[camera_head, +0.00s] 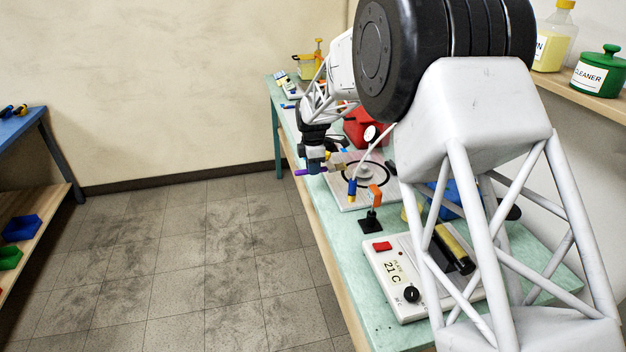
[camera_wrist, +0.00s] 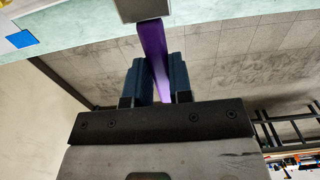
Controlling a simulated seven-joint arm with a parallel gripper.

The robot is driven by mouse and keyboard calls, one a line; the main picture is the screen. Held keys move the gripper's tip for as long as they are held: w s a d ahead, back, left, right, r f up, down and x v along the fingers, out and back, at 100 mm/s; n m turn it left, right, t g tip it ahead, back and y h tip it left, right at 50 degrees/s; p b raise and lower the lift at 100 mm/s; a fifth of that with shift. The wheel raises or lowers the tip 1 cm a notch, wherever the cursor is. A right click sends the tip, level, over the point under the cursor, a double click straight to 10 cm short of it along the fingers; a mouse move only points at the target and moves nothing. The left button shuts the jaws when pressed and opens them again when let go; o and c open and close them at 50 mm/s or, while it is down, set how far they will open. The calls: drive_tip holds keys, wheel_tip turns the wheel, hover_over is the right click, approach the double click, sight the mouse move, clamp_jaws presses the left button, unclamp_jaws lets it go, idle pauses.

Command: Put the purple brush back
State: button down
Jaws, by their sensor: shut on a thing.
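My gripper (camera_head: 315,163) is shut on the purple brush (camera_head: 301,172), above the near-left edge of the bench beyond the middle. In the wrist view, the purple handle (camera_wrist: 153,55) runs between the two dark blue fingers, with a grey block-like end (camera_wrist: 140,9) at the top edge. In the head view, the handle points left past the fingers. Its other end is small and partly confused with the things behind it. I cannot tell which holder or place belongs to the brush.
The bench (camera_head: 350,285) bears a white plate unit (camera_head: 408,300) reading 21 C, an orange clip on a black base (camera_head: 373,197), a blue-and-yellow upright tool (camera_head: 352,190) and a red object (camera_head: 356,120). My arm hides much of the right side. Open floor lies left.

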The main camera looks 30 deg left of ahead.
drive_tip(key=shift+f, duration=0.1)
drive_tip(key=shift+f, duration=2.4)
drive_tip(key=shift+f, duration=0.4)
drive_tip(key=c, duration=1)
unclamp_jaws()
drive_tip(key=shift+r, duration=0.1)
wheel_tip(320, 180, up, 13)
drive_tip(key=shift+f, duration=0.15)
